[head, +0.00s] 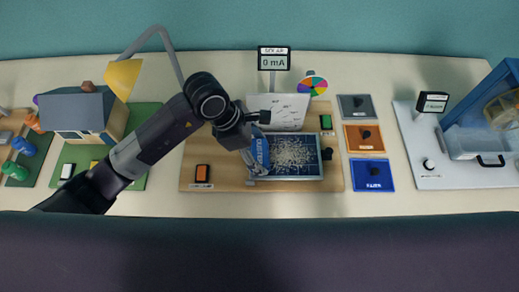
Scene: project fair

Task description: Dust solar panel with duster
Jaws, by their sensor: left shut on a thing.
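The solar panel (300,170) is a dark blue rectangle lying on a wooden board (221,174). Pale specks of dust are spread over its middle and upper part. My left gripper (249,158) is at the panel's left edge, shut on a blue thing that looks like the duster (261,149). The duster is over the panel's left side; I cannot tell whether it touches the surface. My left arm comes in from the lower left. My right gripper is not in view.
A meter (274,63) reading 0 mA stands behind the panel, near a white sheet (288,109) and a colour wheel (312,86). A lamp (123,77) and model house (78,111) stand left.

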